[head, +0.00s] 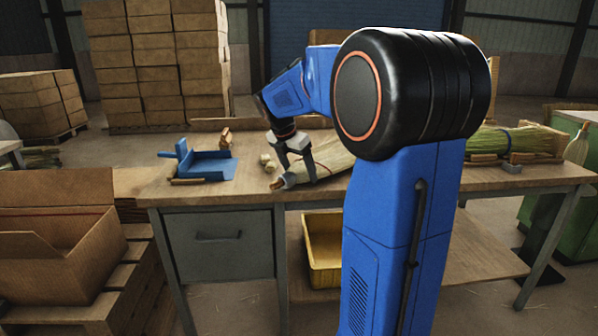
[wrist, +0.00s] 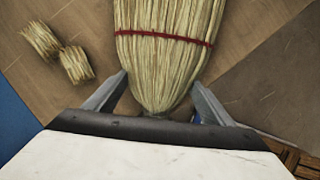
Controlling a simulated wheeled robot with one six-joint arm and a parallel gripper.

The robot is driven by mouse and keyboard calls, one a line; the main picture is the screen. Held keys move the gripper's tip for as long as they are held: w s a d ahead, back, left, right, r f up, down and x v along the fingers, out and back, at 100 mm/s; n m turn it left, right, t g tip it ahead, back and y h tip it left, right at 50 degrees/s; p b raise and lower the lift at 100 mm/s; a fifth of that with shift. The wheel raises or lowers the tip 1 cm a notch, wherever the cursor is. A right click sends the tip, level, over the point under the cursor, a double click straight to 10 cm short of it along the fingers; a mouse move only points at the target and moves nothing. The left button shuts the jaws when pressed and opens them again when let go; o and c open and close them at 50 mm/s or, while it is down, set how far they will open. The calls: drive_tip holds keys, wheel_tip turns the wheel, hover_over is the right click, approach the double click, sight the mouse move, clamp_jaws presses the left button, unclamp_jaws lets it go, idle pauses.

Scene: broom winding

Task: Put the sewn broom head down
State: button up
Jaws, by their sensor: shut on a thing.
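The broom head (head: 325,163) is a bundle of pale straw lying low over the workbench (head: 256,193), partly hidden by my arm in the head view. In the wrist view the broom head (wrist: 168,45) shows a red stitched band across it and narrows between the fingers. My gripper (head: 295,172) is shut on its narrow end; the two fingers flank it in the wrist view (wrist: 160,100). I cannot tell whether the broom head touches the bench top.
Straw bundles (head: 490,140) lie at the right. A yellow bin (head: 325,262) sits below, and an open cardboard box (head: 60,240) stands at the left.

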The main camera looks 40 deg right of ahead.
drive_tip(key=o, duration=1.3)
drive_tip(key=shift+f, duration=0.1)
drive_tip(key=shift+a, duration=0.1)
drive_tip(key=v, duration=1.2)
drive_tip(key=shift+s+a+f, duration=0.1)
drive_tip(key=shift+s+a, duration=0.1)
drive_tip(key=shift+s, duration=0.05)
drive_tip(key=s+a+f+m+t+y, duration=0.1)
drive_tip(key=s+a+f+m, duration=0.5)
drive_tip(key=s, duration=0.3)
drive_tip(key=s+a+f+m+t+y, duration=0.1)
drive_tip(key=s+a+f+m+y, duration=0.1)
drive_tip(key=s+a+f+m, duration=0.5)
drive_tip(key=s+a+f+m+t+y, duration=0.1)
drive_tip(key=s+a+f+m, duration=0.5)
drive_tip(key=s, duration=0.7)
drive_tip(key=shift+a+f+m+t, duration=0.25)
drive_tip(key=shift+m+t, duration=0.15)
drive_tip(key=shift+m, duration=0.5)
